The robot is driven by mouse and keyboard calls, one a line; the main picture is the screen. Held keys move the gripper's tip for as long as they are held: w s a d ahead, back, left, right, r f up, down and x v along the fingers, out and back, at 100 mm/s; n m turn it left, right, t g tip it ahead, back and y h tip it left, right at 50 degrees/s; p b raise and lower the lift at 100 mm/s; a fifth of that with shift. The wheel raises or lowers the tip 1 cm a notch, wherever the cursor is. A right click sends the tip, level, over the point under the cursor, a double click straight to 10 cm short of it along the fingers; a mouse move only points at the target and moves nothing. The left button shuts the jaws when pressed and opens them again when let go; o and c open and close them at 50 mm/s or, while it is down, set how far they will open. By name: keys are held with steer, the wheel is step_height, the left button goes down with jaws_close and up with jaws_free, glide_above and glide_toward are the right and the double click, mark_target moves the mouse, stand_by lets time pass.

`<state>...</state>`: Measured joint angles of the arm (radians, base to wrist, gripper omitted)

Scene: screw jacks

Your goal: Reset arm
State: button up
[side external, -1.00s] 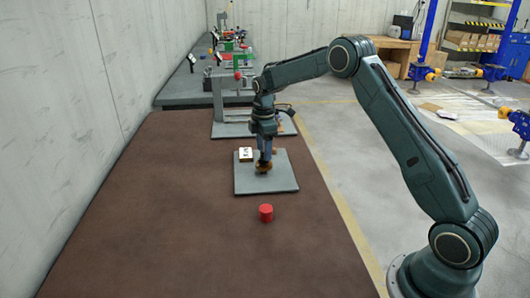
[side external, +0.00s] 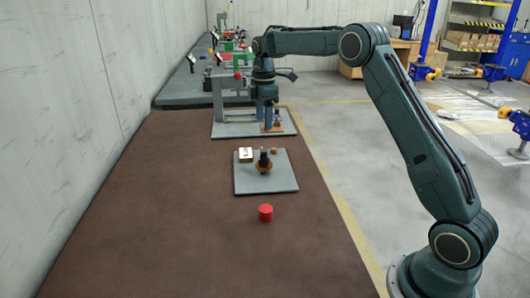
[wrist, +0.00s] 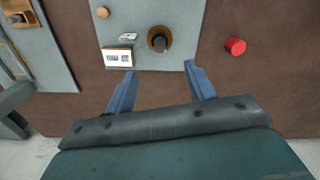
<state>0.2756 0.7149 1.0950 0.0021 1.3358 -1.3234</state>
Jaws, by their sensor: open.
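My gripper (side external: 268,117) is raised above the bench, its fingers pointing down and empty. In the wrist view my gripper (wrist: 160,88) shows two blue fingers spread wide with nothing between them. A screw jack with a brass-coloured base and dark top (side external: 264,161) stands upright on the grey plate (side external: 265,186). The jack also shows in the wrist view (wrist: 159,40), beyond the fingertips and apart from them.
A red cylinder (side external: 266,213) stands on the brown bench (side external: 180,230) in front. A grey fixture (side external: 230,117) stands behind. A wall (side external: 60,110) borders the left.

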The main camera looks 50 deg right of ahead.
steer(key=s+a+r+m+t, duration=0.1)
steer(key=s+a+r+m, duration=0.2)
steer(key=s+a+r, duration=0.4)
steer(key=s+a+r+m+t, duration=0.25)
steer(key=s+r, duration=0.35)
steer(key=s, duration=0.4)
steer(key=s+a+f+m, duration=0.2)
steer(key=s, duration=0.4)
steer(key=s+a+f+m+t, duration=0.1)
steer(key=s+a+m, duration=0.1)
steer(key=s, duration=0.5)
steer(key=s+a+f+m+t, duration=0.1)
steer(key=s+a+f+m, duration=0.1)
steer(key=s, duration=0.5)
steer(key=shift+s+f, duration=0.15)
steer(key=shift+f, duration=0.2)
steer(key=shift+o, duration=0.4)
steer(key=shift+m, duration=0.25)
